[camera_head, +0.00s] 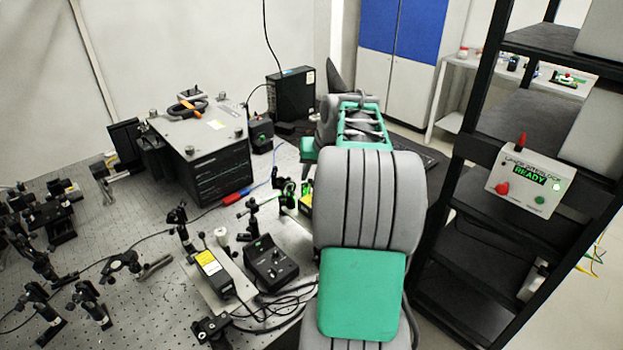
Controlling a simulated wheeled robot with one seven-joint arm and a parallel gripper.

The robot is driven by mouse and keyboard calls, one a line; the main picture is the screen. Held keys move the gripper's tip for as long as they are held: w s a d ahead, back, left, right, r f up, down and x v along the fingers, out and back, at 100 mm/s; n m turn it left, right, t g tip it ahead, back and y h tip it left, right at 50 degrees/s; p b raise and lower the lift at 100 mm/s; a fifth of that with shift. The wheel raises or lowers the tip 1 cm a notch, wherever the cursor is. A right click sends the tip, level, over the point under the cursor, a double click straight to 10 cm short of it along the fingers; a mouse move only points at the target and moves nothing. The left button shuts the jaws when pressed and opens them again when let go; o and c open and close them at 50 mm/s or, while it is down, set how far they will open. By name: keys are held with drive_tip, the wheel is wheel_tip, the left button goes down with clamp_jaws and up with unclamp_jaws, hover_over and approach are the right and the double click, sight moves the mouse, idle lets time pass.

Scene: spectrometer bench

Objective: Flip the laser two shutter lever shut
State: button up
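A small black laser-like module with a yellow label (210,264) sits on a pale plate at the front of the optical table. Another yellow-labelled part (305,202) shows just left of my arm and is partly hidden by it. Green-lit optic mounts (289,190) stand beside that part. I cannot tell which one is laser two, and I cannot make out its shutter lever or the lever's position. My grey and green arm covers the right part of the bench. My gripper's fingers are not visible; the arm hides that area.
A large black instrument (205,155) stands mid-table. A black control box (270,262) with cables is left of my arm. Optic posts crowd the left. A black rack (470,190) at right carries an interlock box (530,180) reading "READY" with a green light.

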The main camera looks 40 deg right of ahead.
sight(311, 182)
drive_tip(key=x, duration=0.3)
drive_tip(key=shift+f, duration=0.4)
clamp_jaws()
